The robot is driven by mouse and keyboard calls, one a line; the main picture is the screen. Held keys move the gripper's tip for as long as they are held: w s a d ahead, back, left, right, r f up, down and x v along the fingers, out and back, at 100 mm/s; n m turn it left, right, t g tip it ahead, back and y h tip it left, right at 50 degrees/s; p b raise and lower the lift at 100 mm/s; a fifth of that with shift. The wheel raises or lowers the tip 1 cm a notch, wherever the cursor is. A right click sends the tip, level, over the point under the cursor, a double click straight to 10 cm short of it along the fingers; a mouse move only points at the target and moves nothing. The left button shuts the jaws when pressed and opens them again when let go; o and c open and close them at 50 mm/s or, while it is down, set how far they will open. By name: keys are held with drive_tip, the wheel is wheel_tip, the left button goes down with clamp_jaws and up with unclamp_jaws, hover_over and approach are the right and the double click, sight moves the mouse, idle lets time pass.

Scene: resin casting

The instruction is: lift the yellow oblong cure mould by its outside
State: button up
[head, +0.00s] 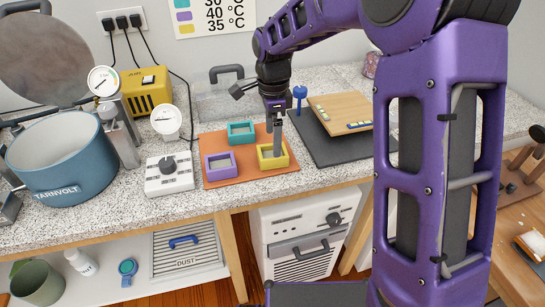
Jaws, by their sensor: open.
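The yellow oblong cure mould (274,165) sits on the orange mat (228,181) at its right side, with a hollow top. My gripper (274,152) is above it, pointing down, with a finger reaching to the mould. The finger covers part of the mould's top and far rim. The gripper is open. I cannot tell whether the finger touches the mould, or whether it is inside or outside the wall. A purple mould (220,173) lies to the left, and a teal mould (241,132) lies behind.
A white control box (169,174) and a blue pot (62,157) stand left of the mat. A dark mat (345,150) with a wooden board (341,110) lies to the right. A clear bin (220,95) stands behind. The mat's front middle is clear.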

wheel_tip(320, 180, down, 6)
drive_tip(key=shift+a+r+b, duration=0.1)
drive_tip(key=shift+r+b, duration=0.05)
drive_tip(key=shift+b, duration=0.25)
drive_tip(key=shift+r, duration=0.1)
drive_tip(key=c, duration=1.3)
